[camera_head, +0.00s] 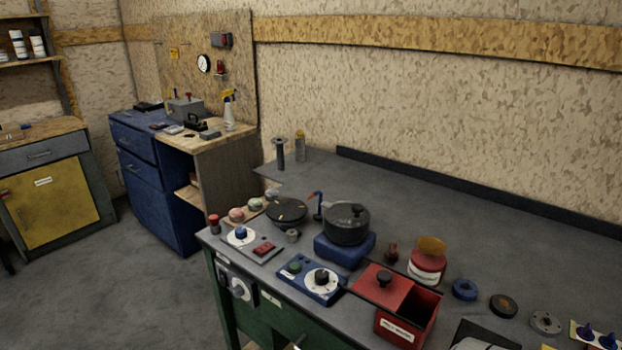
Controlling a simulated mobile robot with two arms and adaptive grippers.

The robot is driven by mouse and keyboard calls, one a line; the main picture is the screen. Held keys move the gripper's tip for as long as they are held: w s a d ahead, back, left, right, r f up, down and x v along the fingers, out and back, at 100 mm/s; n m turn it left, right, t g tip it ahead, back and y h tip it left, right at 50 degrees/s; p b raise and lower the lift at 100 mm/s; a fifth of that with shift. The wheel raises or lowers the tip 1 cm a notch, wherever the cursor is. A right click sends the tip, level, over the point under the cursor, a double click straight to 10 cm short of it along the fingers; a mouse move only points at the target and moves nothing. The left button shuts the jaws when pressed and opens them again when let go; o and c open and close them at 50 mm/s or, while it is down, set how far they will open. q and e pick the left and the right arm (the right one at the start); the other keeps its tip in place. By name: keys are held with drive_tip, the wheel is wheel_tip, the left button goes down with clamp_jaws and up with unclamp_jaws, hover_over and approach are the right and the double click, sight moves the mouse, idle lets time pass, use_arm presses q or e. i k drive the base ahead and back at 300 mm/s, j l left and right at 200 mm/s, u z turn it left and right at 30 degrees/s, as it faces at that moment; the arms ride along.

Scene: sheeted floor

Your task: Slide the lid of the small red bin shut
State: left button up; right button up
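The small red bin (400,328) stands near the front edge of the grey bench, right of centre, with a white label on its front. Its flat red lid (399,287) carries a black knob (384,278). The lid lies toward the left, and the dark inside of the bin shows open on the right. No gripper can be made out in the head view, and nothing touches the knob.
A blue control box with a white dial (322,281) sits just left of the lid. A round red container (427,262) stands behind the bin. A black pot (346,224) is behind left. A blue ring (465,289) lies right. A dark and pale shape (485,335) is cut off below.

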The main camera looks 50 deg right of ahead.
sight(387, 289)
drive_tip(key=k+z, duration=0.15)
drive_tip(key=z, duration=1.7)
drive_tip(key=l+z, duration=0.1)
drive_tip(key=z, duration=0.25)
